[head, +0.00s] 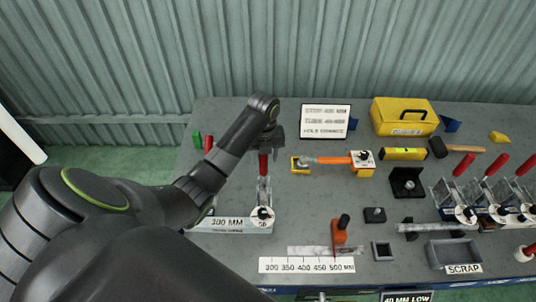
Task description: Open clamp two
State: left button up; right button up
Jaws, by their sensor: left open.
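My left gripper (272,140) is open, pointing down at the back left of the bench. It is just above a red clamp handle (263,165), and I cannot tell whether the handle top is between the fingers. That handle stands upright on a clamp with a round white tag (262,213), beside the block marked 300 MM (227,222). More red-handled clamps stand at the right, with handles leaning right, among them one handle (465,164) and another (496,165). The tags are too small to read, so I cannot tell which is clamp two. My right gripper is out of view.
A yellow toolbox (404,116), a sign (325,121), a yellow level (403,154) and a hammer (455,149) lie at the back. An orange-handled tool (333,160) lies mid-bench. A scale strip (307,265) and SCRAP tray (455,252) are at the front. A corrugated wall stands behind.

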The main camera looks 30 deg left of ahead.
pick_arm(q)
jog(key=shift+f, duration=0.65)
jog(key=shift+a+f, duration=0.2)
jog(key=shift+a, duration=0.05)
jog(key=shift+s+r, duration=0.1)
jog(key=shift+c, duration=0.8)
grip_shut()
